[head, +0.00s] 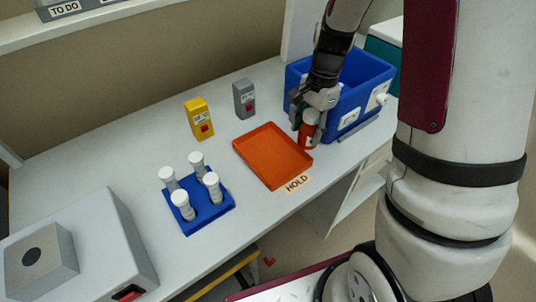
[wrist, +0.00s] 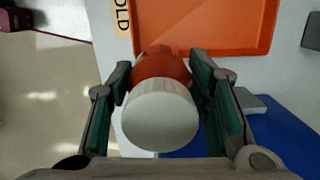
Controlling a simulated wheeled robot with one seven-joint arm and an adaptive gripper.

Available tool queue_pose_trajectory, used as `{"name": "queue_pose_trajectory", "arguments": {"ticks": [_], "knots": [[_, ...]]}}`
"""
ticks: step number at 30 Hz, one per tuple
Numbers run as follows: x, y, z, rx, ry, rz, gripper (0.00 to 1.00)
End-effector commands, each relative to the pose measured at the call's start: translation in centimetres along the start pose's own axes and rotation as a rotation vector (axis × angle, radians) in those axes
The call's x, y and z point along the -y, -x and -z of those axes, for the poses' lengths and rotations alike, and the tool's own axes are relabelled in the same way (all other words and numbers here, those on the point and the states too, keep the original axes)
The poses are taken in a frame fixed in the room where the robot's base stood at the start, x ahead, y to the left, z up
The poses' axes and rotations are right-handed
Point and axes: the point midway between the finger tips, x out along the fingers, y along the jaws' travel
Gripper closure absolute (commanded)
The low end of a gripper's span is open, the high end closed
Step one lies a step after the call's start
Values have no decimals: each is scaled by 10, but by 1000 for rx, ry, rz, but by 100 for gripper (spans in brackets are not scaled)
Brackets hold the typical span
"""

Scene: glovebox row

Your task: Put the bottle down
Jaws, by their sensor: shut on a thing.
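An orange-red bottle with a white cap (head: 306,131) is between the fingers of my gripper (head: 312,112). In the wrist view the bottle's white cap (wrist: 160,115) faces the camera, and its orange-red body shows behind it. My gripper (wrist: 163,88) is shut on the bottle, one finger on each side. The bottle is just right of the orange tray (head: 272,155) and in front of the blue bin (head: 355,85). I cannot tell whether its base touches the table. The tray is empty, with a HOLD label (head: 298,183) at its front edge.
A blue rack (head: 208,217) with several white-capped vials stands left of the tray. A yellow box (head: 199,119) and a grey box (head: 244,99) stand behind. A grey machine (head: 85,250) fills the front left. The table is clear between rack and tray.

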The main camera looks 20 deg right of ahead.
Motion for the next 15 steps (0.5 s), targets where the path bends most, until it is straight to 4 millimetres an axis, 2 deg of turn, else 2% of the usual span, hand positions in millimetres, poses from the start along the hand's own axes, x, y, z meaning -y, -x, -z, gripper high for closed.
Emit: {"name": "queue_pose_trajectory", "arguments": {"ticks": [3, 6, 10, 15], "knots": [[-29, -2, 5, 0, -336, 44, 87], [-48, -4, 5, -1, -571, 73, 87], [-66, -7, 3, -1, -780, 98, 87], [-75, -8, 2, -2, -906, 113, 87]]}}
